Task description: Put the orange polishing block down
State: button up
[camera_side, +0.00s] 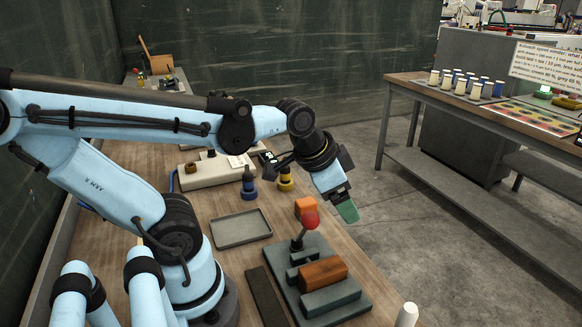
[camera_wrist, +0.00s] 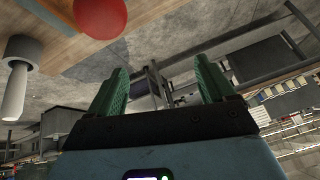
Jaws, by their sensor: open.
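A small bright orange block (camera_side: 305,207) rests on the wooden bench, just behind the red ball knob (camera_side: 310,220) of a clamp fixture. A larger brown-orange block (camera_side: 323,273) lies in the grey fixture (camera_side: 278,262). I cannot tell for sure which is the polishing block; the bright one fits the colour best. My gripper (camera_side: 347,210) with green fingers hangs to the right of the small block, apart from it, near the bench's right edge. In the wrist view my gripper (camera_wrist: 162,82) is open, with nothing between its fingers. The red knob (camera_wrist: 100,15) shows there at the top.
An empty grey tray (camera_side: 240,230) lies left of the fixture. A blue-based item (camera_side: 249,187) and a yellow-based item (camera_side: 286,180) stand behind it. A white cylinder (camera_side: 407,315) stands at the front right. A second table (camera_side: 405,85) with spools is across the aisle.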

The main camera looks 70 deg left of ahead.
jog(key=n, duration=0.1)
jog(key=d+n, duration=0.1)
jog(key=d+t, duration=0.1)
jog(key=shift+s+d+f+n+h, duration=0.15)
jog(key=shift+s+d+n+h, duration=0.15)
jog(key=shift+n, duration=0.1)
jog(key=shift+a, duration=0.1)
jog(key=shift+c, duration=0.3)
jog(key=shift+c, duration=1.1)
jog(key=g, duration=0.7)
send_over(306, 201)
jog(key=f, duration=0.7)
jog(key=shift+a+f, duration=0.3)
jog(key=shift+f, duration=0.1)
jog(key=shift+d+f, duration=0.2)
jog(key=shift+f, duration=1.1)
jog(key=shift+d+f, duration=0.15)
jog(key=shift+f, duration=1.15)
